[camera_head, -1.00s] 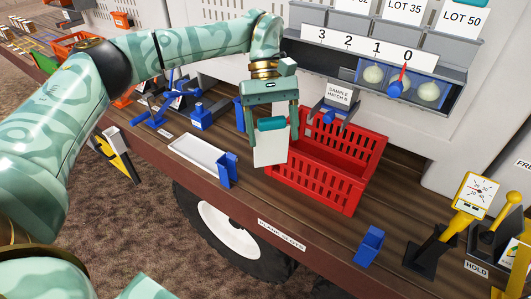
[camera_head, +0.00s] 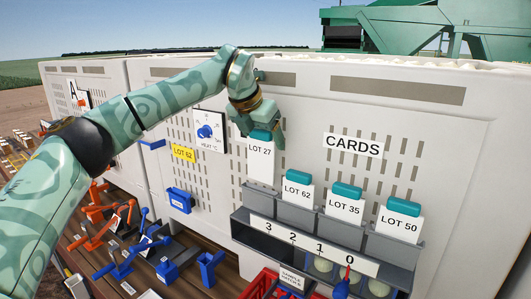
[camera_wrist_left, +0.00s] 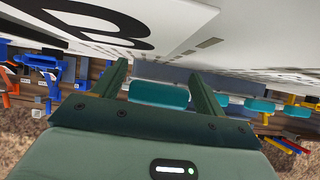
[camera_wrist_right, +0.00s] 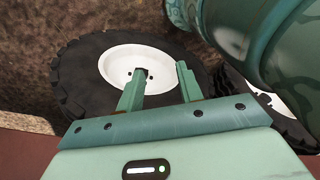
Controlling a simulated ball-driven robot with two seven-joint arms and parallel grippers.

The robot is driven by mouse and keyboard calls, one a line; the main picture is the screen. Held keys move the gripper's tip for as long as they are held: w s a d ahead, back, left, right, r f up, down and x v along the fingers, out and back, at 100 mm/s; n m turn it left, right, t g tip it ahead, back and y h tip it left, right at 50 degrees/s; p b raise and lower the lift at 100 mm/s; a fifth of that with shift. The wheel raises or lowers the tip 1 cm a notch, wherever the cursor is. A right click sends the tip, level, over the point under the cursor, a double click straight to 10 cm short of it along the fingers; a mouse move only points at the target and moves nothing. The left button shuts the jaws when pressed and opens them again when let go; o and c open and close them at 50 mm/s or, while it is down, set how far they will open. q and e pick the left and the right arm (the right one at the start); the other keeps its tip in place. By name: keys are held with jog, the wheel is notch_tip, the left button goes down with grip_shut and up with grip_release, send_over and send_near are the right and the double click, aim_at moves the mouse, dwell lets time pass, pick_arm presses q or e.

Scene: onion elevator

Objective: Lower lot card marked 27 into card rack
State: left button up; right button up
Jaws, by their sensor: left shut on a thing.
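The lot card marked 27 (camera_head: 261,163) is white with a teal top grip and hangs upright in the head view. My left gripper (camera_head: 262,133) is shut on its teal grip, which also shows between the fingers in the left wrist view (camera_wrist_left: 158,94). The grey card rack (camera_head: 394,248) stands below the CARDS sign. The card is above its leftmost pocket, left of the LOT 62 card (camera_head: 297,192). I cannot tell whether its lower edge is inside the pocket. My right gripper (camera_wrist_right: 160,85) is open and empty in the right wrist view, above a wheel.
The LOT 35 card (camera_head: 344,208) and LOT 50 card (camera_head: 399,223) stand in the rack to the right. A row of numbered bins with onions is below. A blue holder (camera_head: 180,200) and a dial panel (camera_head: 209,131) are on the wall to the left.

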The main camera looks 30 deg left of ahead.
aim_at(259, 161)
pick_arm(q)
jog(key=shift+w+r, duration=0.1)
jog(key=shift+r, duration=0.05)
jog(key=shift+s+a, duration=0.15)
jog(key=shift+s, duration=0.1)
jog(key=shift+s+a+b, duration=0.1)
jog(key=shift+s+b, duration=0.3)
jog(key=shift+b, duration=0.05)
jog(key=shift+f, duration=0.4)
jog(key=shift+w+f+b, duration=0.35)
jog(key=shift+f+b, duration=0.25)
jog(key=shift+b, duration=0.15)
jog(key=shift+f+b, duration=0.45)
jog(key=shift+b, duration=0.05)
jog(key=shift+s+f+b, duration=0.15)
jog(key=shift+f+b, duration=0.35)
jog(key=shift+f, duration=0.2)
jog(key=shift+f+b, duration=1.1)
jog(key=shift+f, duration=0.65)
pick_arm(e)
notch_tip(259, 161, down, 6)
jog(key=s, duration=0.1)
jog(key=shift+s+f, duration=0.2)
jog(key=shift+f, duration=0.05)
jog(key=shift+a, duration=0.1)
